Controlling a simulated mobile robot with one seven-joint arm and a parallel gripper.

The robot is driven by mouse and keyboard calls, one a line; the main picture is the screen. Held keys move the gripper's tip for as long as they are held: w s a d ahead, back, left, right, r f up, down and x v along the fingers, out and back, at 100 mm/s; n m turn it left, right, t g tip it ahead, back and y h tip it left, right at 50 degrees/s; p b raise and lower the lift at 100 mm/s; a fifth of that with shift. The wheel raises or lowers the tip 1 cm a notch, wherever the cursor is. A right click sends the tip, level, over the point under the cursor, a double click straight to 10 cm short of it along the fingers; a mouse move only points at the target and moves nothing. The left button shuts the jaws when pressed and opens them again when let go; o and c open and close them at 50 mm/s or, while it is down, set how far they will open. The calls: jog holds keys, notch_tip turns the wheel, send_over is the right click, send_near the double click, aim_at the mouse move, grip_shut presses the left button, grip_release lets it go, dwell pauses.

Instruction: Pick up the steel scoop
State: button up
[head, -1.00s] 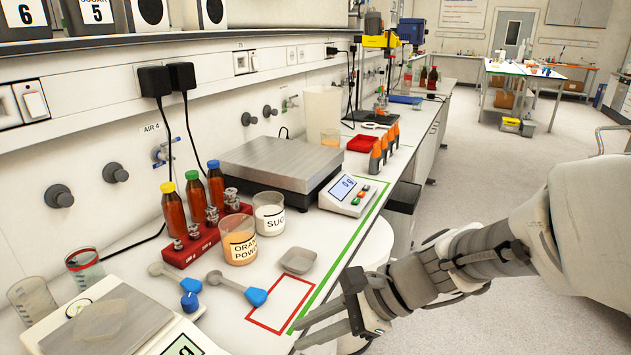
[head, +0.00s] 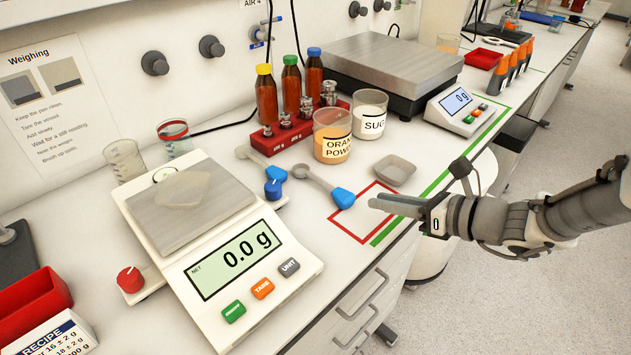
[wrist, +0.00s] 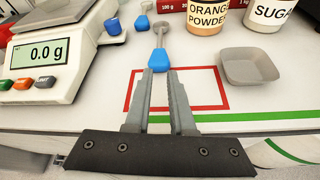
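Two grey scoops with blue handles lie on the bench, and I cannot tell from their look which is steel. The nearer scoop (head: 321,185) has its blue handle end at the red outlined square; it also shows in the wrist view (wrist: 159,48). The other scoop (head: 262,162) lies behind and to its left, its handle near a blue knob. My gripper (head: 378,204) is open and empty, right of the nearer scoop's handle in the head view. In the wrist view my gripper (wrist: 160,74) has its two fingers apart, with the blue handle just beyond the tips.
A balance (head: 195,215) reading 0.0 g stands left. Behind are the orange powder beaker (head: 332,148), the sugar beaker (head: 369,122) and several capped bottles in a red rack. A grey weighing dish (head: 393,170) lies right of the scoops.

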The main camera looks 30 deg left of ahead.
aim_at(343, 194)
jog(key=b+x, duration=0.2)
jog(key=x, duration=0.8)
jog(key=shift+a, duration=0.2)
grip_shut()
